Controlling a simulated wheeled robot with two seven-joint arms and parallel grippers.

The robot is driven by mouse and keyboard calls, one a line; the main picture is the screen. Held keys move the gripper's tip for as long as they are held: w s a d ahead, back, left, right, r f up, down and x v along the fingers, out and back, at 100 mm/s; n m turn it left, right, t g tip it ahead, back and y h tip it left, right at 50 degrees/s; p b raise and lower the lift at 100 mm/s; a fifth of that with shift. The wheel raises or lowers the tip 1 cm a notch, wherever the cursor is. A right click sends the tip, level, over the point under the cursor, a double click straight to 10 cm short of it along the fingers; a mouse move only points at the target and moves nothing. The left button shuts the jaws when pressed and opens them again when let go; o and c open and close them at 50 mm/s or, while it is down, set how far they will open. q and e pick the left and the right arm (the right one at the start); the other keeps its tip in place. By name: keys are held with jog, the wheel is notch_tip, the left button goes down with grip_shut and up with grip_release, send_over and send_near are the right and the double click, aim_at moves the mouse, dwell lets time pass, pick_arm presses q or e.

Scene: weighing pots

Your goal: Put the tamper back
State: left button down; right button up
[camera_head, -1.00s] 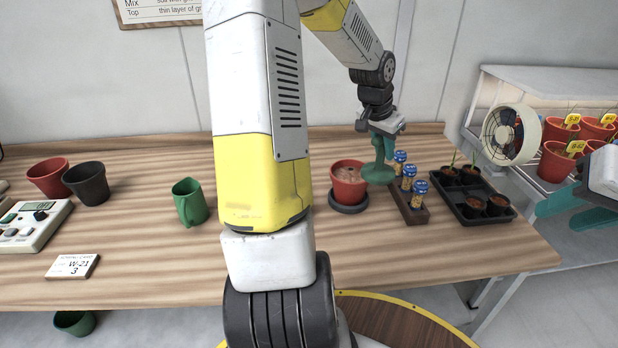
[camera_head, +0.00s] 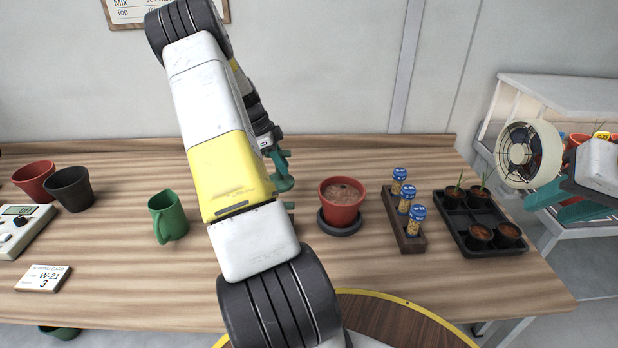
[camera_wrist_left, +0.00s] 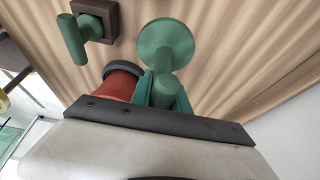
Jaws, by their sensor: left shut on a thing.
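The green tamper (camera_head: 284,182), with a round flat disc, is held by my left gripper (camera_head: 274,152) in the head view, left of the filled red pot (camera_head: 342,203). In the left wrist view the tamper's disc (camera_wrist_left: 165,42) shows large, and its stem runs between the fingers (camera_wrist_left: 163,92). It appears clear of the table. A dark block (camera_wrist_left: 97,16) with another green piece (camera_wrist_left: 72,40) shows at the upper left there; in the head view my arm hides most of that spot. My right gripper (camera_head: 568,203) is empty at the right, fingers apart.
The red pot stands on a dark saucer (camera_head: 341,228). A rack (camera_head: 410,240) of blue-capped tubes, a seedling tray (camera_head: 475,222) and a fan (camera_head: 524,155) are to the right. A green mug (camera_head: 168,217), empty pots (camera_head: 70,190) and a scale (camera_head: 22,228) are left.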

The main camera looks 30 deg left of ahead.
aim_at(282, 180)
pick_arm(q)
notch_tip(282, 180, down, 8)
jog(key=shift+r, duration=0.1)
dwell(0.4)
jog(key=c, duration=1.3)
grip_release()
jog(key=shift+o, duration=0.2)
